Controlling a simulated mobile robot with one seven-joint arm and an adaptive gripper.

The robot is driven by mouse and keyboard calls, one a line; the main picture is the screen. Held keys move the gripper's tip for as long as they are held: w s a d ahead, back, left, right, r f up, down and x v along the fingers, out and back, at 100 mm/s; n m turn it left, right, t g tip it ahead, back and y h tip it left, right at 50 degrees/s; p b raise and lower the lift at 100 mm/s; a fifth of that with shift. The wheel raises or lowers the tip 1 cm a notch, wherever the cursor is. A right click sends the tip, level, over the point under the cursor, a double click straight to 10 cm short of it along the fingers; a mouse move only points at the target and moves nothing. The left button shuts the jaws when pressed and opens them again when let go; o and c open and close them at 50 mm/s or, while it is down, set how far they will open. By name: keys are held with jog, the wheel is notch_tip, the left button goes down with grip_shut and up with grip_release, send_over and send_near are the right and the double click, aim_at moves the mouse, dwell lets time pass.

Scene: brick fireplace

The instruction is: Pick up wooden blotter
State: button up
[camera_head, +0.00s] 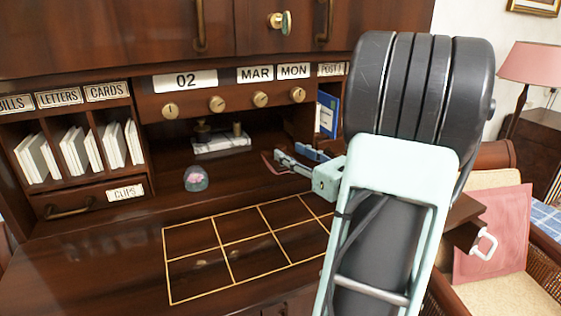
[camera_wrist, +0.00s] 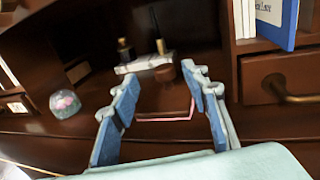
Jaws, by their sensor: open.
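The wooden blotter is a small dark brown piece with a knob on top and a pinkish lower edge. In the head view the blotter (camera_head: 268,162) is on the desk, partly hidden behind my fingers. In the wrist view the blotter (camera_wrist: 164,104) appears in the gap between the two fingers, its knob towards the tips. My gripper (camera_head: 290,157) reaches into the desk from the right. It is open, with blue-padded fingers spread in the wrist view (camera_wrist: 165,88), and holds nothing. I cannot tell whether a finger touches the blotter.
A glass paperweight (camera_head: 195,178) stands left of the blotter. A pale inkstand (camera_head: 221,141) is behind it. Pigeonholes with cards (camera_head: 77,150) are at the left, a blue book (camera_head: 327,113) at the right. The gold-lined desktop (camera_head: 205,287) in front is clear. A shelf with knobs overhangs.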

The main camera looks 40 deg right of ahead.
aim_at(284, 149)
jog(key=w, duration=0.5)
jog(key=shift+w+d+f, duration=0.2)
jog(key=shift+w+f, duration=0.1)
jog(key=shift+c, duration=0.6)
grip_shut()
